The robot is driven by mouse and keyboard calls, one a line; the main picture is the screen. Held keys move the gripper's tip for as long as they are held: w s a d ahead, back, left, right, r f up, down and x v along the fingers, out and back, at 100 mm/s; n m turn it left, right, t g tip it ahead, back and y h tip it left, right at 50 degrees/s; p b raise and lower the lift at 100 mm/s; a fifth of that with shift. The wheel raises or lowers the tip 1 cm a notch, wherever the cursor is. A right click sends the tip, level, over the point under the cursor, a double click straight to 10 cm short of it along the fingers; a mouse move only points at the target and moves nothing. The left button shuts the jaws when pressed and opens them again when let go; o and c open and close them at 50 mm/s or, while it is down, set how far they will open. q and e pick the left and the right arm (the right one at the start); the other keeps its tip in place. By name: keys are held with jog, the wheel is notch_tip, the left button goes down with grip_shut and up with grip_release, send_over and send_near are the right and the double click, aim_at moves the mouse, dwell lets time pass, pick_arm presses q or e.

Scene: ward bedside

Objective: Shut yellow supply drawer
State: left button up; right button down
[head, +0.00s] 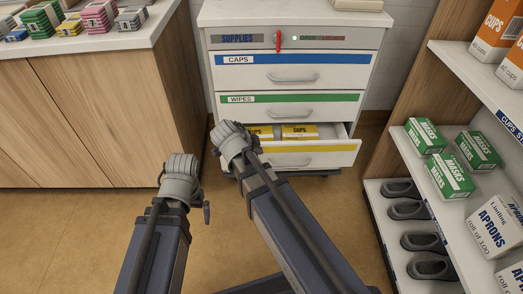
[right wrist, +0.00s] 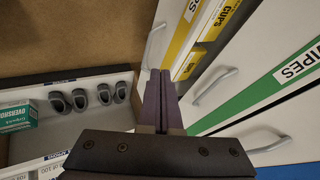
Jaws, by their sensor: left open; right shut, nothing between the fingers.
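The yellow supply drawer (head: 310,148) is the bottom drawer of the white cabinet and stands partly pulled out. Yellow cup boxes (head: 300,130) show inside it. In the right wrist view the yellow-striped front (right wrist: 190,30) is seen at a slant, its handle (right wrist: 153,40) beyond my fingers. My right gripper (right wrist: 159,78) is shut and empty close to this front; I cannot tell whether it touches. In the head view its wrist covers the drawer's left end. My left gripper (head: 184,196) is open, left of the drawer over the floor, its fingers mostly hidden by the wrist.
The green-striped wipes drawer (head: 290,105) and blue-striped caps drawer (head: 290,70) above are shut. A red lever (head: 278,40) sits on the cabinet's top strip. A wooden counter (head: 90,100) stands left, a shelf unit with masks boxes (head: 450,177) right. Bare floor (head: 60,230) lies between.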

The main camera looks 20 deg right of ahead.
jog(key=w+d+f+b, duration=0.4)
jog(key=f+b, duration=0.1)
jog(key=w+d+f+b, duration=0.1)
jog(key=w+f+b, duration=0.1)
jog(key=b, duration=0.1)
jog(key=shift+w+d+f, duration=0.2)
jog(key=shift+d+f, duration=0.2)
jog(key=shift+w+d, duration=0.15)
jog(key=shift+w, duration=0.3)
